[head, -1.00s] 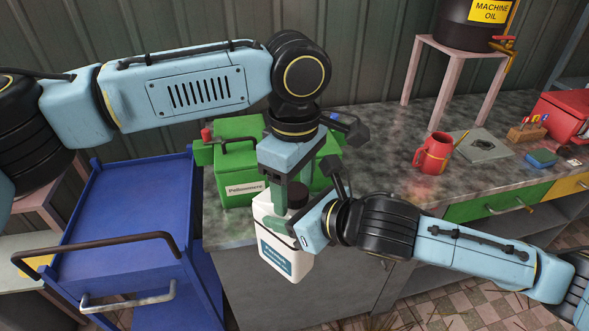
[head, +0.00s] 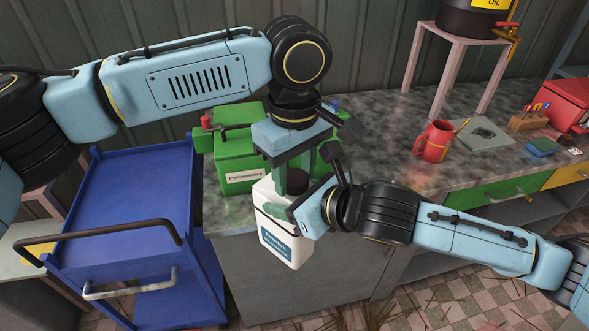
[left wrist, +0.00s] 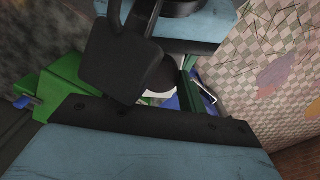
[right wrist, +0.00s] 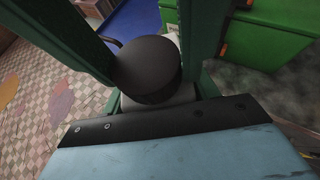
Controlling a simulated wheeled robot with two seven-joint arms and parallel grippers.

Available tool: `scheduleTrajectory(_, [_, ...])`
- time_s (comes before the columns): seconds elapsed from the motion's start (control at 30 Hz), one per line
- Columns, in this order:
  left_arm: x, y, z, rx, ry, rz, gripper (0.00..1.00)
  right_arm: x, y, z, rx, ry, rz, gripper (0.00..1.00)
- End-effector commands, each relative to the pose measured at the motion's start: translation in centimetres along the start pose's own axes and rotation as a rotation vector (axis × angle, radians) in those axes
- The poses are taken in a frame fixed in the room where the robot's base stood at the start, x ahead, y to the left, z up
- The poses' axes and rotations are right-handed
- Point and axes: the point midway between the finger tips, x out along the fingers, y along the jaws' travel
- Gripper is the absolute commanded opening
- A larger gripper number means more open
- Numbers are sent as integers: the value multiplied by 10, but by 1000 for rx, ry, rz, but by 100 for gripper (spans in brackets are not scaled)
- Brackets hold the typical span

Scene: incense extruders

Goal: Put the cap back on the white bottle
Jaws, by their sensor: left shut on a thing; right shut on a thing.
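The white bottle (head: 286,250), with a blue label, is held up in front of the counter edge, slightly tilted. My right gripper (head: 284,211) comes from the right and is shut on the bottle's upper body. My left gripper (head: 292,177) points down from above, shut on the dark round cap (head: 297,182) at the bottle's top. The left wrist view shows the cap (left wrist: 160,76) partly hidden. I cannot tell whether it is seated on the neck.
A green box (head: 232,150) stands on the counter (head: 385,150) close behind the bottle. A blue cart (head: 120,205) is at the left. A red mug (head: 433,141) and a stool (head: 455,45) bearing a barrel stand to the right. Open floor lies below.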

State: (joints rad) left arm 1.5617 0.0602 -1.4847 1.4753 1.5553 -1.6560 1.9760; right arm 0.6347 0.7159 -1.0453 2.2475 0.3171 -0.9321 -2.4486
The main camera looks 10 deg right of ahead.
Motion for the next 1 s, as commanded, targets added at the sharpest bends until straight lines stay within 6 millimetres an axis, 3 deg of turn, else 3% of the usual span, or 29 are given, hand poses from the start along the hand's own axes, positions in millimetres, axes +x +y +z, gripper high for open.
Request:
scheduleTrajectory(0.2, [0, 0, 0, 238, -1, 0, 14, 0, 0, 2, -2, -5, 0, 0])
scheduleTrajectory(0.53, [0, 0, 0, 267, 1, -1, 14, 0, 0, 2, -2, -5, 0, 0])
scheduleTrajectory(0.57, [0, 0, 0, 267, 1, -1, 42, 0, 0, 2, -1, -5, 0, 0])
scheduleTrajectory(0.7, [0, 0, 0, 266, 1, -1, 61, 0, 0, 2, -1, -5, 0, 0])
scheduleTrajectory(1.0, [-1, 0, 0, 265, 1, 0, 63, 0, 0, 2, -1, -5, 0, 0])
